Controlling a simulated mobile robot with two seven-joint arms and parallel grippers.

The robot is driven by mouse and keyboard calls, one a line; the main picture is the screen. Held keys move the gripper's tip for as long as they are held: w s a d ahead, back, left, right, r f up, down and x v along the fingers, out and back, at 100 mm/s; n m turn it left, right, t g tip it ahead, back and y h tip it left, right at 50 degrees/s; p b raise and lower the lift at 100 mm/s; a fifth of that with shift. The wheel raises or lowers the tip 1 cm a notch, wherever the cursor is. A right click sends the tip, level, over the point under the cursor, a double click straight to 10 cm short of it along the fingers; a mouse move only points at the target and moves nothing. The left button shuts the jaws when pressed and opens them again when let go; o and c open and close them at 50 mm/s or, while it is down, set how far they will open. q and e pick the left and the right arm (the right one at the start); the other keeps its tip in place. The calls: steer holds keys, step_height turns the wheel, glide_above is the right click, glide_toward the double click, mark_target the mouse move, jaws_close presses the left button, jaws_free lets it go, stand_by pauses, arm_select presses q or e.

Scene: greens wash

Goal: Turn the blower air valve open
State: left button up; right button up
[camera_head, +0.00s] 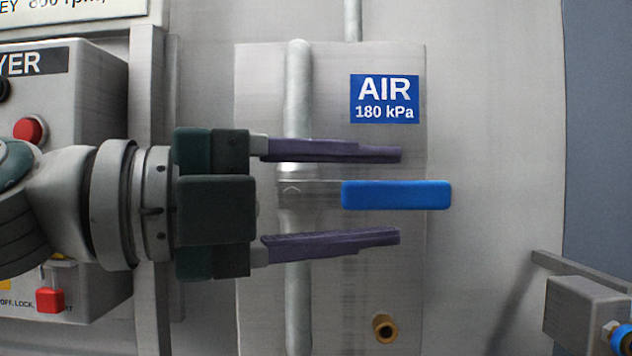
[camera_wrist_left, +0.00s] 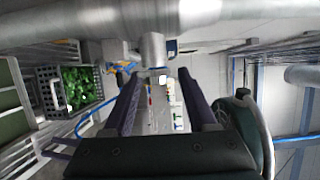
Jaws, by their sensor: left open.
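The air valve's blue lever handle (camera_head: 397,195) lies level in the head view, pointing right, at a right angle to the upright pipe (camera_head: 298,95). Its bare metal shank (camera_head: 315,188) runs left to the pipe. My left gripper (camera_head: 398,195) comes in from the left and is open. One purple finger is above the lever and the other below, with a gap on both sides. The fingertips reach about halfway along the blue grip. In the left wrist view both fingers (camera_wrist_left: 160,103) show apart; I cannot make out the blue grip there. My right gripper is in neither view.
A blue AIR 180 kPa sign (camera_head: 384,99) is on the metal panel above the lever. A brass fitting (camera_head: 385,328) sticks out below. A grey control box (camera_head: 95,90) with red buttons is at left. A grey block (camera_head: 588,312) juts in at lower right.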

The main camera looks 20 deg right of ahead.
mark_target(382, 196)
arm_select(q)
steer(key=shift+w+d, duration=0.15)
steer(key=shift+d, duration=0.75)
steer(key=shift+w+d, duration=0.1)
steer(key=shift+d, duration=0.75)
steer(key=shift+c, duration=0.2)
jaws_close()
